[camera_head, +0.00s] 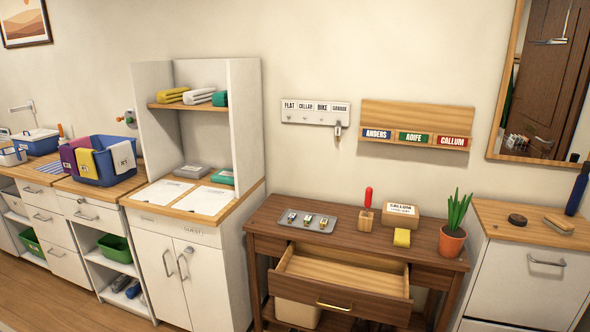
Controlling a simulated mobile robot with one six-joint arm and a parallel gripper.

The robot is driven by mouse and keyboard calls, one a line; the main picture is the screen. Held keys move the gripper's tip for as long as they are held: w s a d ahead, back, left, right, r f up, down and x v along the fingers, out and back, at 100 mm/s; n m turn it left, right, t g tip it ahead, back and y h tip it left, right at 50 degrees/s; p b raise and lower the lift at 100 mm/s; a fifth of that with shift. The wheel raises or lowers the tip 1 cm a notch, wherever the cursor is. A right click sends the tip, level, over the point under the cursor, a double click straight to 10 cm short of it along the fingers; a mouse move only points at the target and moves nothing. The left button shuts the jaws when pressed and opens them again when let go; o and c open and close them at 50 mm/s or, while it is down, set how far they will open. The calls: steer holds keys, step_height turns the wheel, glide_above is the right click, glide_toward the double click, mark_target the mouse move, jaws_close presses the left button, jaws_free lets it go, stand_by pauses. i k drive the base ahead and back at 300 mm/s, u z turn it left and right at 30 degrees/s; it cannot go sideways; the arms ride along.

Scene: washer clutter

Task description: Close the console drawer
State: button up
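The console (262,217) is a dark brown wooden table at the lower middle of the head view. Its drawer (333,277) is pulled out toward me, and its light wood inside looks empty. A brass handle (333,306) is on the drawer's front. My gripper is not in view.
On the console stand a grey tray (292,228) with small items, a red-handled tool in a wooden block (367,219), a labelled box (401,213), a yellow block (402,238) and a potted plant (452,243). White cabinets (165,270) stand left, another (520,280) right.

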mark_target(364, 286)
steer(key=z, duration=0.05)
steer(key=k, duration=1.35)
steer(key=u, duration=0.5)
steer(key=i, duration=0.85)
steer(key=u, duration=0.45)
steer(key=i, duration=0.85)
steer(key=z, duration=0.15)
